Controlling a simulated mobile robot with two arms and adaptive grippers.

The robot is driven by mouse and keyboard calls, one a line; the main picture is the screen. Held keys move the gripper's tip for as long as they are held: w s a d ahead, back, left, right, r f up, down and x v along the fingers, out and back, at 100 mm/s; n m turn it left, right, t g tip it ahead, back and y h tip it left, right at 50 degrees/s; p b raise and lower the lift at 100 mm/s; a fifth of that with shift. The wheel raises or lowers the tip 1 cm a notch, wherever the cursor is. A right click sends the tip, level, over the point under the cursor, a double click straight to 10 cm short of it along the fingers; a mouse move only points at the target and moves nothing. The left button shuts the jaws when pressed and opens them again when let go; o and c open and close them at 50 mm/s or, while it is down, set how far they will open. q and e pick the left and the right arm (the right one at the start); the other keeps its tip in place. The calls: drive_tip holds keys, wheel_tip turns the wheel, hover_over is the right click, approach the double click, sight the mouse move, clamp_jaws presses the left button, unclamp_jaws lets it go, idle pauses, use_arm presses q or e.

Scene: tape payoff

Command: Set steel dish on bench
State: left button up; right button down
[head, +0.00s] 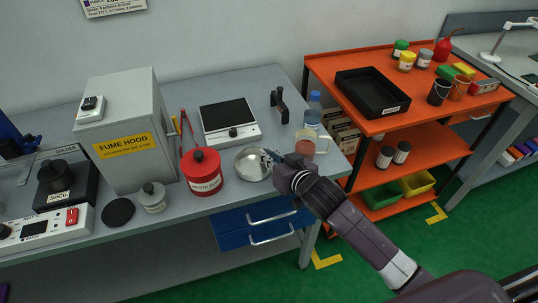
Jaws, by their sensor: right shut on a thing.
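The steel dish (249,166) is a round, shiny, shallow bowl near the front edge of the grey bench (275,80). My right gripper (271,156) is shut on the dish's right rim, with its arm coming in from the lower right. The dish looks about level. I cannot tell whether its base touches the bench or is just above it. The fingertips partly cover the right rim. My left gripper is not in view.
A red waste can (201,174) stands close left of the dish. A hot plate (228,121) is behind it, and a beaker (304,146) and a bottle (313,112) stand to the right. An orange cart (437,110) stands beyond. Blue drawers (262,222) are below.

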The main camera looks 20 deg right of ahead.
drive_tip(key=c, duration=2)
unclamp_jaws()
drive_tip(key=shift+f, duration=0.1)
drive_tip(key=shift+s+r, duration=0.15)
drive_tip(key=shift+r, duration=0.05)
drive_tip(key=v, duration=1.1)
drive_tip(key=shift+s+d+r, duration=0.1)
drive_tip(key=shift+s+r, duration=0.05)
drive_tip(key=shift+s, duration=0.15)
